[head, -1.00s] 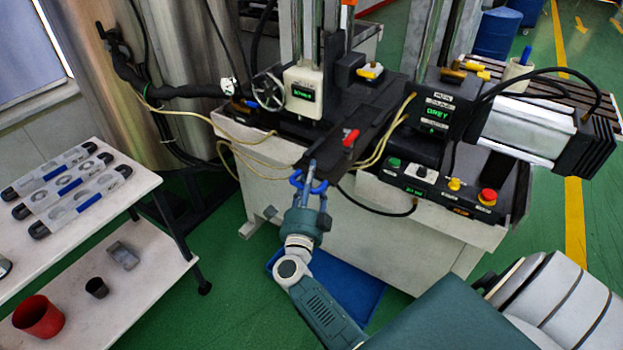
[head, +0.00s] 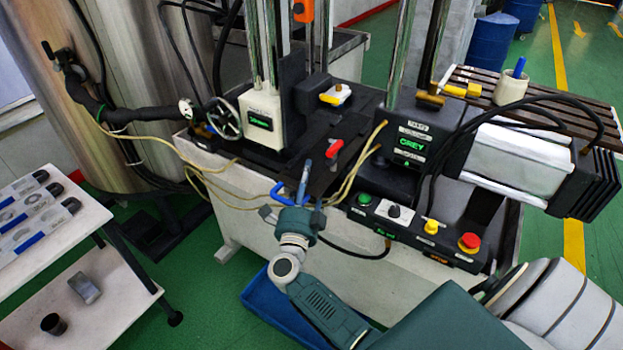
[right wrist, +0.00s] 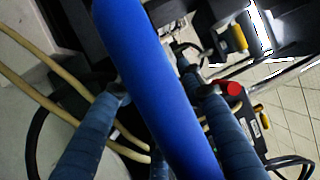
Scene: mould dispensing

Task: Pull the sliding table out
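The machine's dark sliding table (head: 322,181) shows between the column base and the control box, with a red-tipped lever beside it. A blue handle (head: 278,194) shows at its front edge. My right gripper (head: 302,196) is at this handle, in front of the machine. In the right wrist view, a thick blue bar (right wrist: 160,75) runs between the two fingers of my right gripper (right wrist: 160,92). The fingers are apart, one on each side of the bar, and no firm contact shows. The bar hides part of the view. My left gripper is not in view.
A control panel (head: 410,226) with buttons and a red stop button is right of the gripper. Tan hoses (head: 362,165) and a black cable hang close by. A blue tray (head: 270,307) lies on the floor below. A white shelf (head: 85,235) stands left.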

